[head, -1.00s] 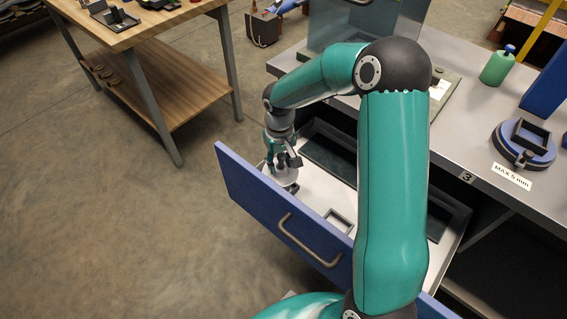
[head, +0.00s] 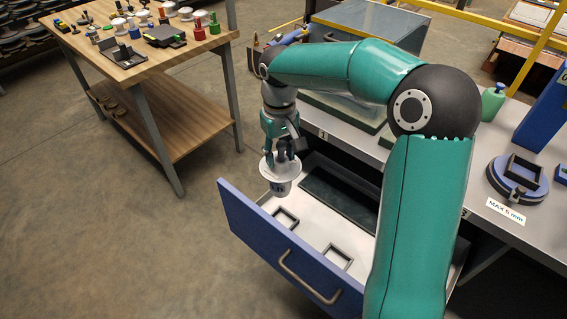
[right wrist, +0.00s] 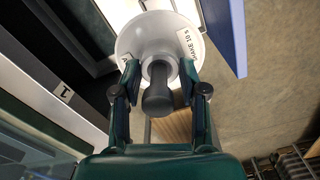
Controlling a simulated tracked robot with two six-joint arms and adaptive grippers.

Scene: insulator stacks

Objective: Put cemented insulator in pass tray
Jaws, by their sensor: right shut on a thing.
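The insulator (head: 266,170) is a white disc with a dark pin on top and a grey cap below. My right gripper (head: 282,150) is shut on its pin and holds it upright above the open drawer (head: 245,215). In the right wrist view the white disc (right wrist: 142,38) carries a paper label, and its dark pin (right wrist: 157,98) sits between the fingers of the gripper (right wrist: 158,80). I cannot tell which tray is the pass tray. My left gripper is not in view.
Two small square frames (head: 338,256) and a long dark recess (head: 340,197) are in the drawer. A wooden table (head: 160,62) with several small parts stands at the back left. A blue round gauge (head: 518,178) is on the grey bench. Floor left of the drawer is clear.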

